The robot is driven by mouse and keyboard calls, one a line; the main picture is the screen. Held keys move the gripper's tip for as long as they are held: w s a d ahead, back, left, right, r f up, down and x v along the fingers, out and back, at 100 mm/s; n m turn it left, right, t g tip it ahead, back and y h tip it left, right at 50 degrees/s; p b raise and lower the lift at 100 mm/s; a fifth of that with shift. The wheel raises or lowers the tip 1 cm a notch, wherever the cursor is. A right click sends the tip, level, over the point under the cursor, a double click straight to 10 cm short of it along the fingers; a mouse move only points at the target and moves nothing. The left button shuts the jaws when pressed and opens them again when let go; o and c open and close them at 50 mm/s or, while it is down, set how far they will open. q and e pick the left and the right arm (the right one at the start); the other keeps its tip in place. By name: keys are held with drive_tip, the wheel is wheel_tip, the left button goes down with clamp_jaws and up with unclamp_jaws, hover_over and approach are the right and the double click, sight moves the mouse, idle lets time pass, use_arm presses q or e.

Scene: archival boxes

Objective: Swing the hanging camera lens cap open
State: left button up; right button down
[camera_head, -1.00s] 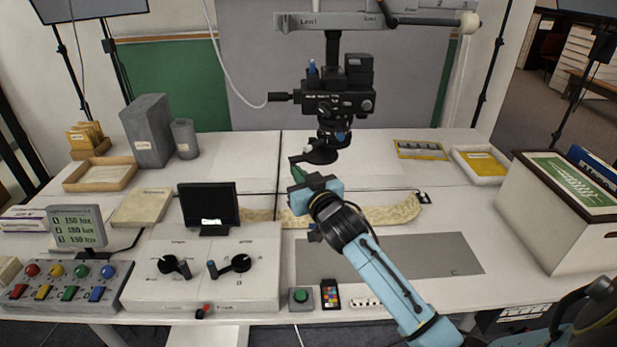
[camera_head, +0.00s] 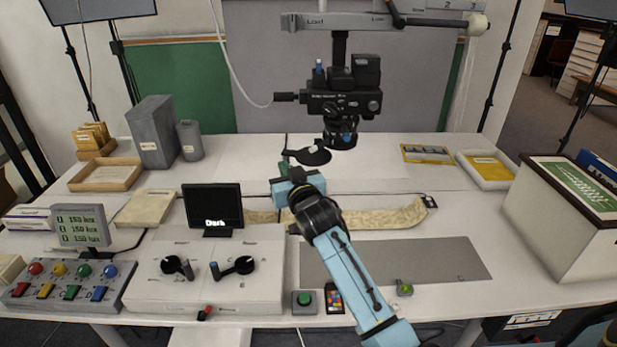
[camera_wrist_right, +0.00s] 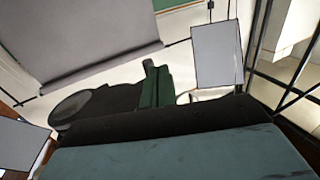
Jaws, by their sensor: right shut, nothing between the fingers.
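The black lens cap (camera_head: 312,157) is a flat disc in the head view. It sits below and to the left of the lens (camera_head: 341,139) of the hanging camera (camera_head: 340,100), swung out to the side. A small green piece (camera_head: 285,157) shows at the cap's left end. My right gripper (camera_head: 284,168) is shut and empty, just below that piece; whether they touch I cannot tell. In the right wrist view a dark disc (camera_wrist_right: 80,108), apparently the cap, and a green block (camera_wrist_right: 155,88) show past my gripper's body. My left gripper is not in view.
A tan strip (camera_head: 385,216) lies behind my right forearm. A black monitor (camera_head: 212,206) stands on a white control box (camera_head: 215,275). A large pale box (camera_head: 565,225) stands at the right. The grey mat (camera_head: 440,262) is bare.

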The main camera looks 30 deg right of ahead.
drive_tip(key=shift+a, duration=0.1)
idle(0.5)
